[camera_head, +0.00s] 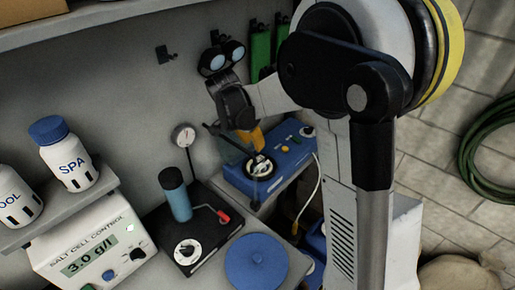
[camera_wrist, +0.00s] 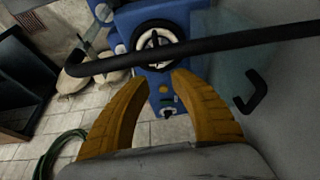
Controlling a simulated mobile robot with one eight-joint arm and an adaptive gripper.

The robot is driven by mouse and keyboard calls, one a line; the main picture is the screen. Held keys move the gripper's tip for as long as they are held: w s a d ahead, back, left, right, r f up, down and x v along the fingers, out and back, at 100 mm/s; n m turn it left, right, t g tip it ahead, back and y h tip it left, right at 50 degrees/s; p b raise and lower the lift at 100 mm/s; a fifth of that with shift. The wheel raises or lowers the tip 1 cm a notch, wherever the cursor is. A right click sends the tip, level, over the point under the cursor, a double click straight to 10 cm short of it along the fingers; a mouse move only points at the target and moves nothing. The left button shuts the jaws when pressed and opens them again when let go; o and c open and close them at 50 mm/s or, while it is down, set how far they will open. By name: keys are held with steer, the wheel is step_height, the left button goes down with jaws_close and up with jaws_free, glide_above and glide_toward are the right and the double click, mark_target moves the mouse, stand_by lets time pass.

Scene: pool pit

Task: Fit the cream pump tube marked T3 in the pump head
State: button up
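The blue pump (camera_head: 290,153) stands on a grey shelf near the wall. Its round pump head (camera_head: 261,168), a dark ring with a pale rotor, faces up; it also shows in the wrist view (camera_wrist: 155,42). My gripper (camera_head: 256,146) is just above and behind the pump head in the head view. In the wrist view its orange fingers (camera_wrist: 161,78) are apart, with nothing seen between the tips. A dark curved bar (camera_wrist: 200,49) crosses beyond the fingertips, over the pump head; I cannot tell what it is. I see no cream tube and no T3 mark.
A blue bottle (camera_head: 175,194) and a gauge (camera_head: 184,136) stand left of the pump. A salt cell control box (camera_head: 96,240) and a blue round lid (camera_head: 256,262) are nearer. A black wall hook (camera_wrist: 252,92) sits to the right. A green hose (camera_head: 488,150) lies on the floor.

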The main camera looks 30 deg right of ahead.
steer(key=s+a+r+n+t+y, duration=0.2)
steer(key=s+a+r+n, duration=0.35)
steer(key=s+r, duration=0.55)
steer(key=s+a+f+n+t+y, duration=0.2)
steer(key=s+n, duration=0.6)
steer(key=s, duration=0.4)
steer(key=shift+s+a+f+t, duration=0.25)
steer(key=shift+a+t, duration=0.45)
steer(key=shift+a, duration=0.2)
